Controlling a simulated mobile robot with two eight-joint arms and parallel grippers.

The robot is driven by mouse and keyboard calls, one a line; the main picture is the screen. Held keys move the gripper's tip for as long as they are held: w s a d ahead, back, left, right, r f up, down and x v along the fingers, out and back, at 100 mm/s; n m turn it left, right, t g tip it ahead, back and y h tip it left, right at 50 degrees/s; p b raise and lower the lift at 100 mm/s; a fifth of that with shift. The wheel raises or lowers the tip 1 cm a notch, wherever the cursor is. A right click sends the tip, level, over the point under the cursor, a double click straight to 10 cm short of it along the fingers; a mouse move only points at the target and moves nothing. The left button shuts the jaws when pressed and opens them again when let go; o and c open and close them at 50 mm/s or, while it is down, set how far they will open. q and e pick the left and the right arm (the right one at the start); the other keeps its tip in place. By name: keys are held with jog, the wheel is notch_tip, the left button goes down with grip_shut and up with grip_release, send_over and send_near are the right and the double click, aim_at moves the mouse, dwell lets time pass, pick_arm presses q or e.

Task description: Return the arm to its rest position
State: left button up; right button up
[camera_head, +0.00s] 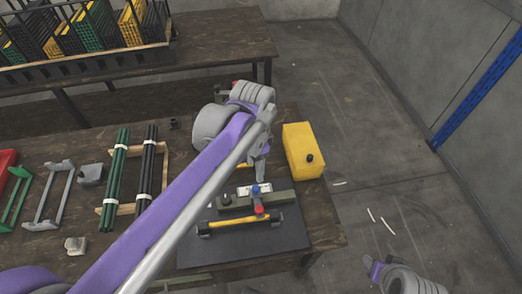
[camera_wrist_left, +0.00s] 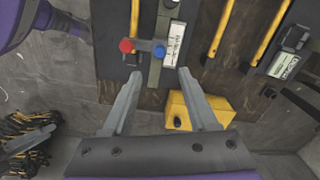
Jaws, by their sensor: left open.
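My left arm reaches in from the lower left of the head view. Its gripper (camera_head: 260,172) hangs over the far side of the press fixture. In the left wrist view the gripper (camera_wrist_left: 160,72) has its two grey fingers spread, with nothing between them. The press fixture (camera_head: 236,201) has a red and a blue knob; it also shows in the left wrist view (camera_wrist_left: 157,68), beyond the fingertips. A yellow bar (camera_head: 232,223) lies along the fixture's near side. Part of my right arm shows at the lower right of the head view; its jaws are not clear.
A yellow box (camera_head: 302,152) stands close right of the gripper. Racked green tubes (camera_head: 117,170) and black tubes (camera_head: 147,165), and grey (camera_head: 46,200) and green brackets (camera_head: 14,200), occupy the table's left. A crate (camera_head: 90,66) sits on the rear table. Open floor lies right.

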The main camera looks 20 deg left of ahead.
pick_arm(q)
jog(key=s+f+n+t, duration=0.5)
jog(key=s+f+n, duration=0.2)
jog(key=s+n, duration=0.1)
jog(key=shift+s+d, duration=0.45)
jog(key=shift+s, duration=0.05)
jog(key=shift+a, duration=0.1)
dwell(0.8)
